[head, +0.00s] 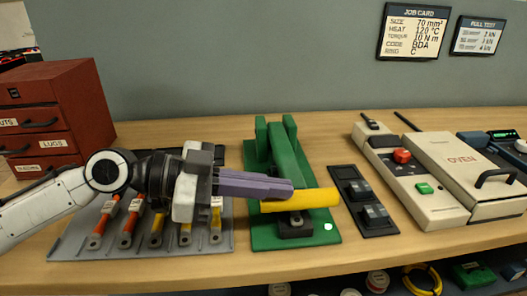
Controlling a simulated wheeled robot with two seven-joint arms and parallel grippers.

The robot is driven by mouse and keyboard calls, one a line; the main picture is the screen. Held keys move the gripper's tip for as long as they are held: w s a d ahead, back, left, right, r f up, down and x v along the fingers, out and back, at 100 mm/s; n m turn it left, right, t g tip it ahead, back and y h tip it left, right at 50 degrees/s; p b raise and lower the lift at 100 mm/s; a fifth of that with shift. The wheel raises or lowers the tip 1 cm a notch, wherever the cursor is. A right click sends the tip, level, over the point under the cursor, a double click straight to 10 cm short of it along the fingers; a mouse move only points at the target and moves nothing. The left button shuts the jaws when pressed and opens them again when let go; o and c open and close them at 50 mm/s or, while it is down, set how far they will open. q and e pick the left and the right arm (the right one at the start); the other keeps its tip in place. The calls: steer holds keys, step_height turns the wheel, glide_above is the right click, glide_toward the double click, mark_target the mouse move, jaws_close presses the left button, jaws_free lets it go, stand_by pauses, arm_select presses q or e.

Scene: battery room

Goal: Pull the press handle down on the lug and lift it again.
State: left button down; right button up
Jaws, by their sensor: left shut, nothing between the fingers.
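The green press (262,150) stands on its green base plate near the middle of the bench. Its yellow handle (312,199) lies crosswise, low above a dark block (294,227) at the front of the plate. A small metal piece shows just under the handle on this block; I cannot tell whether it is the lug. My left gripper (285,190) comes in from the left with its purple fingers shut and empty. Its fingertips overlap the upper left part of the handle; I cannot tell whether they touch it. My right gripper is not in view.
A grey tray (75,240) with several tools or cables with lugs lies under my left arm. A red drawer cabinet (85,100) stands left. Right of the press are a black plate (372,226), a control box (393,165) and an oven (455,160). A shelf below holds spools.

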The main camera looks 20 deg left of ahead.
arm_select(q)
steer(key=shift+s+f, duration=0.2)
steer(key=shift+f, duration=0.4)
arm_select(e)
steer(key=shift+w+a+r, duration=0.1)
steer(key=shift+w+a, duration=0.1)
arm_select(q)
steer(key=shift+f, duration=0.15)
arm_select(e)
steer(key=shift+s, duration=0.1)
arm_select(q)
steer(key=shift+r+p, duration=0.35)
steer(key=shift+r, duration=0.15)
steer(key=s+a+r, duration=0.5)
steer(key=a+r, duration=0.1)
steer(key=a, duration=0.1)
steer(key=shift+s+a+r, duration=0.2)
steer(key=shift+s+a, duration=0.15)
steer(key=shift+a, duration=0.05)
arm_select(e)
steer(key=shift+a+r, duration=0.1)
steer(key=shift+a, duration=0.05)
